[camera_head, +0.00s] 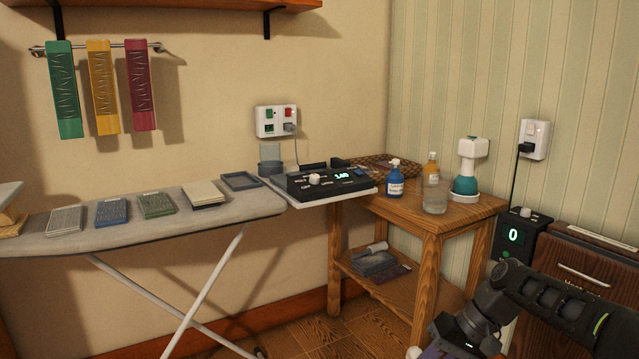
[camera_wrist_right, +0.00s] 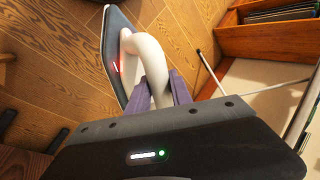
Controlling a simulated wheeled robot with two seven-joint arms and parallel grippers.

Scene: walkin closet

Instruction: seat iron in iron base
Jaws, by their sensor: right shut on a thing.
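The iron (camera_wrist_right: 125,55) shows in the right wrist view, with a white looped handle, a dark flat sole and a small red light. My right gripper (camera_wrist_right: 170,95) is shut on its handle, with purple fingers around the lower part. The iron hangs over the wooden floor, tilted on its side. In the head view my right gripper is at the bottom edge, mostly cut off. No part is clearly marked as the iron base; a shallow grey-blue frame (camera_head: 240,181) lies at the right end of the ironing board (camera_head: 60,240). My left gripper is not in view.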

